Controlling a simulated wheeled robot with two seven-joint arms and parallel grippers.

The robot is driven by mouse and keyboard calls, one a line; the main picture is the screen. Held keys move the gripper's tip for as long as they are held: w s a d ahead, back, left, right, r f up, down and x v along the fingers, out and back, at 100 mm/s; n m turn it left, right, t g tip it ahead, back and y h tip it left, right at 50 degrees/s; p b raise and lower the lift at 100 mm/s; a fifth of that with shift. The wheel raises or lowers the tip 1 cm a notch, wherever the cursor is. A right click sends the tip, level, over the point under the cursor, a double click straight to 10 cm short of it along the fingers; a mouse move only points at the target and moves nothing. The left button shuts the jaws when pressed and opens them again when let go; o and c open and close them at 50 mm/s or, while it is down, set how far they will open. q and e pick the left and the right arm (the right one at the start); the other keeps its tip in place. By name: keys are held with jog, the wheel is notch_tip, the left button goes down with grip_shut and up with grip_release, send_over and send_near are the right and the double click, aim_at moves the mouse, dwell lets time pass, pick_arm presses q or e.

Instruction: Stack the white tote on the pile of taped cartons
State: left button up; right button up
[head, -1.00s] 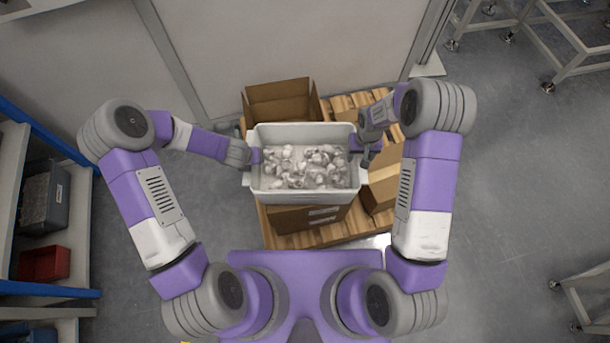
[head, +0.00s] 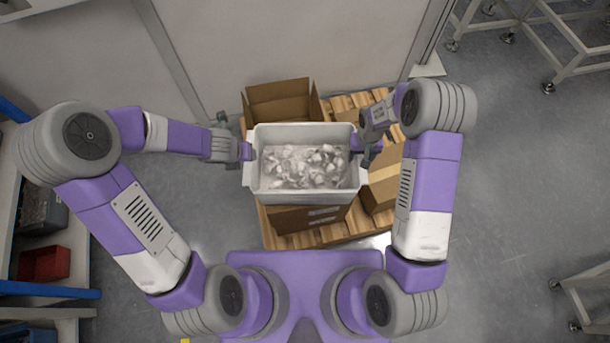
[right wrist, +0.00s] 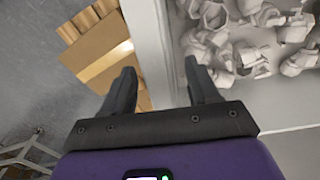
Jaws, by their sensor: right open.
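The white tote (head: 258,185), full of pale parts, sits over a brown carton (head: 300,219) on the wooden pallet, and seems to rest on it; the contact is hidden. My right gripper (head: 362,150) is at the tote's right end. In the right wrist view its open fingers (right wrist: 162,88) straddle the tote's wall (right wrist: 150,40), one outside and one inside, with gaps. My left gripper (head: 247,151) is at the tote's left end; its fingers are too small and partly hidden to judge. A taped carton (head: 384,190) stands right of the tote and shows in the right wrist view (right wrist: 95,50).
An open-topped carton (head: 280,100) stands behind the tote. The pallet (head: 305,236) shows bare slats in front. A blue-framed shelf with a red bin (head: 43,263) is at the left. Metal frame stands are at the right, with open floor (head: 510,180) between.

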pick_arm(q)
jog(key=shift+r, duration=0.1)
pick_arm(e)
notch_tip(320, 180, up, 12)
dwell(0.4)
pick_arm(q)
jog(key=shift+s, duration=0.1)
pick_arm(e)
jog(key=shift+s, duration=0.1)
